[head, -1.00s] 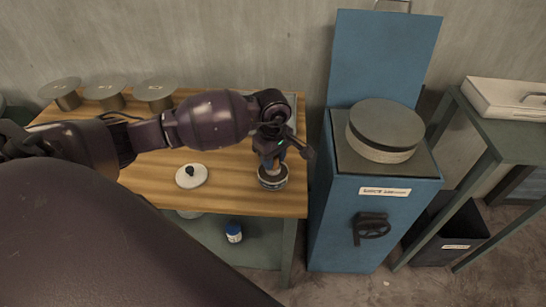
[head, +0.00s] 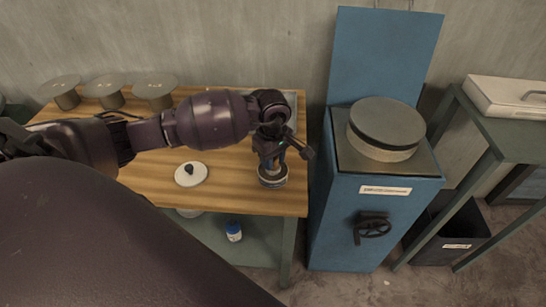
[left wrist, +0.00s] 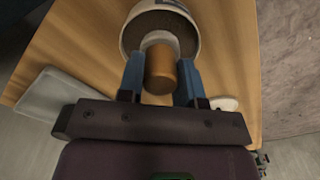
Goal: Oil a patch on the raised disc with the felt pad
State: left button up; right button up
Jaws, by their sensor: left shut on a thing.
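The raised disc (head: 387,122), grey on top with a pale side, sits on the blue cabinet (head: 336,215) at the right. My left gripper (head: 271,163) is over the bench's right end. In the left wrist view its blue fingers (left wrist: 161,72) are shut on the wooden handle (left wrist: 160,75) of the felt pad, whose pale lower part (left wrist: 158,39) shows beyond. The pad is over or in a round, dark-filled tin (head: 273,181); I cannot tell whether it touches the contents. My right gripper is not in view.
A white lid with a black knob (head: 191,174) lies on the wooden bench (head: 240,203). Several grey round-topped pieces (head: 153,86) stand at its back left. The cabinet has a front handwheel (head: 372,227). A blue-capped jar (head: 234,232) is on the lower shelf.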

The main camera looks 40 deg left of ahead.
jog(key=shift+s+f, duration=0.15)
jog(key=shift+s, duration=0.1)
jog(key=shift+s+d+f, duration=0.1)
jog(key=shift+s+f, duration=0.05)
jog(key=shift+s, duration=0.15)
pick_arm(q)
jog(key=shift+f, duration=0.15)
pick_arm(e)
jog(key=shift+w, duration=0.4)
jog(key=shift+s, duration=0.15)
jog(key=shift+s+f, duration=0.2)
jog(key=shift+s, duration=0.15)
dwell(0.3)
